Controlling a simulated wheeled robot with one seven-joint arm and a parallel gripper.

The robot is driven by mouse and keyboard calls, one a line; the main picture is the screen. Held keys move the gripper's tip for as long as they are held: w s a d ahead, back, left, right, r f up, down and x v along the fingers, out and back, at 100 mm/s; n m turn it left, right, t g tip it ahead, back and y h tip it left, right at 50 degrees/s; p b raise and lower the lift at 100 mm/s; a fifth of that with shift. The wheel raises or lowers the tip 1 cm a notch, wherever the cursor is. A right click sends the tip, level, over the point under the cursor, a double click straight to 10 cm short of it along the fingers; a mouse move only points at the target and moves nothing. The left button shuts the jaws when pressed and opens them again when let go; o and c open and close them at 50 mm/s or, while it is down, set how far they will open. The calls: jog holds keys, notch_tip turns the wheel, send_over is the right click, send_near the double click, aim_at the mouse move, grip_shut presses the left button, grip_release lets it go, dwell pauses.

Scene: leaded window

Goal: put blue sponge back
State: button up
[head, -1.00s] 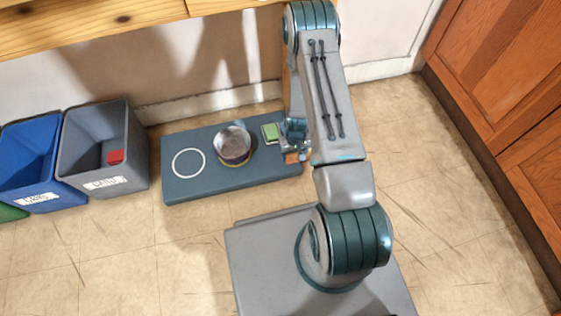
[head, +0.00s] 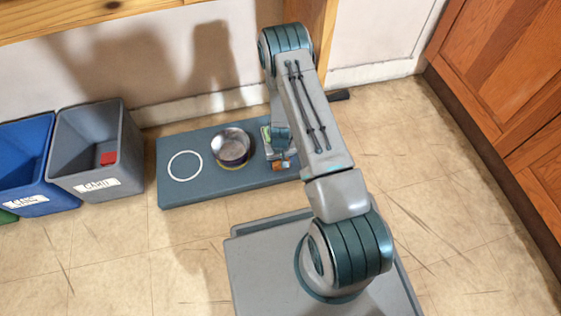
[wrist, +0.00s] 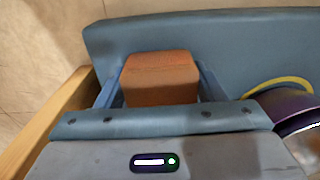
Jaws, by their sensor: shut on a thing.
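My gripper (wrist: 158,92) is shut on an orange-brown block (wrist: 160,76), which sits between its two blue fingers in the wrist view. In the head view the block (head: 279,166) shows as a small orange patch below my wrist, over the right end of the blue-grey platform (head: 215,189). Whether it touches the platform I cannot tell. I can make out no blue sponge. A small green item (head: 265,134) lies on the platform beside my gripper, partly hidden by it.
A round metal tin (head: 231,147) stands mid-platform, also in the wrist view (wrist: 296,112). A white ring (head: 185,151) marks the bare left part. A grey bin (head: 127,143) with a red block (head: 108,158) and a blue bin (head: 45,187) stand left. A wooden table (head: 75,19) overhangs behind.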

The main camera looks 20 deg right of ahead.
jog(key=shift+f, duration=0.15)
jog(key=o, duration=0.9)
notch_tip(320, 180, up, 8)
jog(key=p, duration=0.3)
jog(key=shift+f+p, duration=0.1)
jog(key=shift+p, duration=0.3)
